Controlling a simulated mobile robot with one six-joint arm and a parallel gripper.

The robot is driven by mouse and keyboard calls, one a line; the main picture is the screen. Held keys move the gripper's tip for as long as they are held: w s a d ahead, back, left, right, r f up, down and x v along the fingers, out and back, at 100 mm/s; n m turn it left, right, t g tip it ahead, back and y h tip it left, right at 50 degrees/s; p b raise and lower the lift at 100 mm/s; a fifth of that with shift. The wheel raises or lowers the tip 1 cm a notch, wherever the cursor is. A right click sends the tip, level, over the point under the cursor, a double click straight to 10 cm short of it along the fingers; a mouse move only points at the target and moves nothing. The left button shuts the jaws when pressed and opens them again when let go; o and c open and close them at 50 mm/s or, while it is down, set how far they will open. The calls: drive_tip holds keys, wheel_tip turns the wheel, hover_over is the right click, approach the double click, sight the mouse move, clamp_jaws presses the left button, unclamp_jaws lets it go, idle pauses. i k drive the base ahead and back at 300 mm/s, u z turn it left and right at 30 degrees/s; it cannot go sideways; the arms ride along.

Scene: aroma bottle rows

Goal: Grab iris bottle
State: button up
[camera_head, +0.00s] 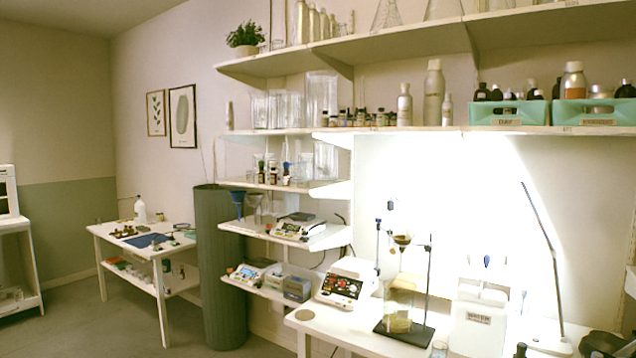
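I cannot tell which bottle is the iris bottle, as no label is readable at this size. A row of small dark bottles (358,118) stands on the middle wall shelf. A few more small dark bottles (273,176) stand on the shelf below. Small dark items (128,231) sit on the white table at the left, too small to make out. My gripper is not in view.
A white table (112,237) stands at the left, with open floor (75,325) before it. A dark green cylinder (220,270) stands between it and the shelves. The right bench (345,335) holds a stand, devices and a lamp. Mint crates (508,113) sit on the shelf.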

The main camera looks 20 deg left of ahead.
sight(286, 177)
drive_tip(key=u, duration=0.15)
drive_tip(key=k, duration=0.7)
drive_tip(key=u, duration=1.5)
drive_tip(key=i, duration=1.3)
drive_tip(key=u, duration=0.65)
drive_tip(key=i, duration=1.6)
drive_tip(key=z, duration=0.7)
drive_tip(key=i, duration=1.15)
drive_tip(key=z, duration=1.15)
drive_tip(key=i, duration=0.4)
drive_tip(key=z, duration=0.15)
drive_tip(key=k, duration=0.8)
drive_tip(key=z, duration=0.2)
drive_tip(key=i, duration=0.65)
drive_tip(key=u, duration=0.05)
